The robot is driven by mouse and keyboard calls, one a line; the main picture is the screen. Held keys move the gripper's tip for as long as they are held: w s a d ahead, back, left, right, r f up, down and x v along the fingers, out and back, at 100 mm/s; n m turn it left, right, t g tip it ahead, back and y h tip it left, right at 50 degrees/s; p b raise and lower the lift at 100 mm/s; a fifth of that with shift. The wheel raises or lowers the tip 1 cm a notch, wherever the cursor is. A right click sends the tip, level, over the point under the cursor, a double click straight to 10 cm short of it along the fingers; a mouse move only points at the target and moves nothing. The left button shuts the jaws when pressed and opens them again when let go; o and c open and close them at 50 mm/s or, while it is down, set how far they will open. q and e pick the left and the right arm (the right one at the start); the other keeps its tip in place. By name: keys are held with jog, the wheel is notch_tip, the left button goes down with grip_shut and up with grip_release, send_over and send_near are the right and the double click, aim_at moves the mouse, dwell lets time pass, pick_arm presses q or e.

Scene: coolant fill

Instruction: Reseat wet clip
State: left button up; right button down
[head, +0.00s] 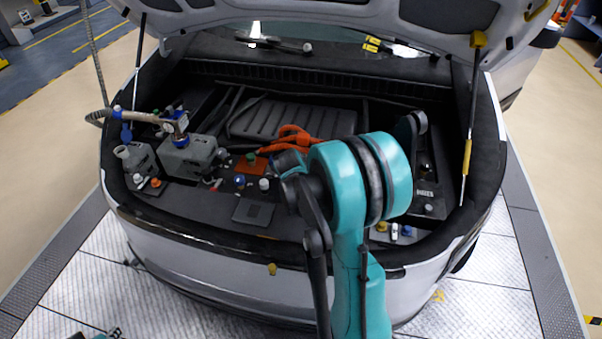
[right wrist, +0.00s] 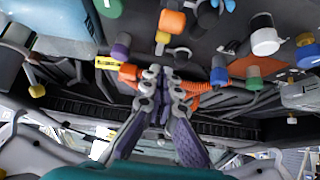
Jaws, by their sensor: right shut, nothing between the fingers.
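I cannot pick out the wet clip for certain in either view. My right gripper (right wrist: 162,74) is shut and empty in the right wrist view, among several coloured caps and fittings. An orange cap (right wrist: 172,21) with a yellow part below it is just beyond the fingertips, and an orange-red fitting (right wrist: 128,71) is to their left. I cannot tell whether the fingers touch any of these. In the head view my teal right arm reaches over the open car bay, and its fingertips are hidden.
Grey reservoir (head: 188,156) with a hose stands at the bay's left. Orange cables (head: 292,139) run beside a ribbed dark cover (head: 290,120). The raised hood (head: 330,12) and its right strut (head: 470,120) bound the space above. A flat dark plate (head: 253,211) lies near the front edge.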

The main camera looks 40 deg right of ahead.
jog(key=shift+s+a+f+b, duration=0.2)
jog(key=shift+s+a+f, duration=0.2)
jog(key=shift+f, duration=0.2)
jog(key=shift+s+a+f+b, duration=0.15)
jog(key=shift+s+a+f, duration=0.15)
jog(key=shift+a+f, duration=0.2)
jog(key=shift+f, duration=0.2)
jog(key=shift+s+a+t+h+b, duration=0.25)
jog(key=shift+t+h+b, duration=0.05)
jog(key=shift+b, duration=0.2)
